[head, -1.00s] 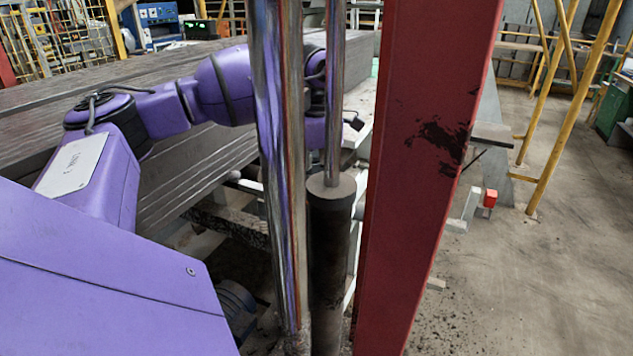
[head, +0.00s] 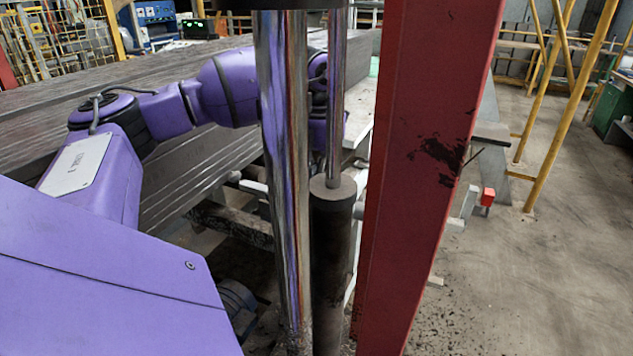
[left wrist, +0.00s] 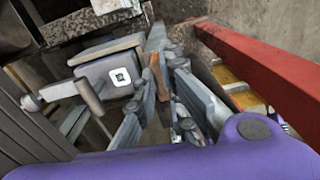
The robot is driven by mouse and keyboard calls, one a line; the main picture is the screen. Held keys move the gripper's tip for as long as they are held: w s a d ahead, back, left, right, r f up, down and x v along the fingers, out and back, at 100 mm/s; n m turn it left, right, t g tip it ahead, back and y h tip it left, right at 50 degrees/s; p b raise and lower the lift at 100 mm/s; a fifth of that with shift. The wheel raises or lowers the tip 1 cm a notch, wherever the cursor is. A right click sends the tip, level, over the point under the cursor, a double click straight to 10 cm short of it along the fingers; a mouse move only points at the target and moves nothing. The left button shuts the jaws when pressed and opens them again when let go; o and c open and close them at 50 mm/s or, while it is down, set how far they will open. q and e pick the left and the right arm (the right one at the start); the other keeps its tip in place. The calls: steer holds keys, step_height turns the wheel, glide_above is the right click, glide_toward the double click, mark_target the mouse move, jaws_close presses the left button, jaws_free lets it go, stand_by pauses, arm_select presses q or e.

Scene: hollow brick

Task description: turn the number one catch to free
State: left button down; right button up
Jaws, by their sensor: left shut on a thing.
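In the left wrist view, my left gripper (left wrist: 163,88) is shut on a narrow brown lever (left wrist: 156,72), which stands between its grey fingers. The lever may be the number one catch; no number can be read on it. Beside it, to the left, is a grey box (left wrist: 96,72) with a white label (left wrist: 122,76) bearing a small dark mark, too small to read. In the head view, my left gripper and the lever are hidden behind the upright metal columns. My right gripper is in neither view.
A chrome column (head: 283,190), a thinner rod (head: 335,110) in a dark cylinder (head: 331,240) and a red beam (head: 425,150) stand in front. Stacked grey slabs (head: 200,170) lie behind. A red-tipped bar (head: 487,197) juts out right of the beam.

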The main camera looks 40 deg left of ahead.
arm_select(q)
steer(key=shift+n, duration=0.5)
steer(key=c, duration=1.8)
jaws_free()
steer(key=shift+c, duration=0.2)
step_height(320, 180, up, 12)
steer(key=shift+d+r, duration=0.1)
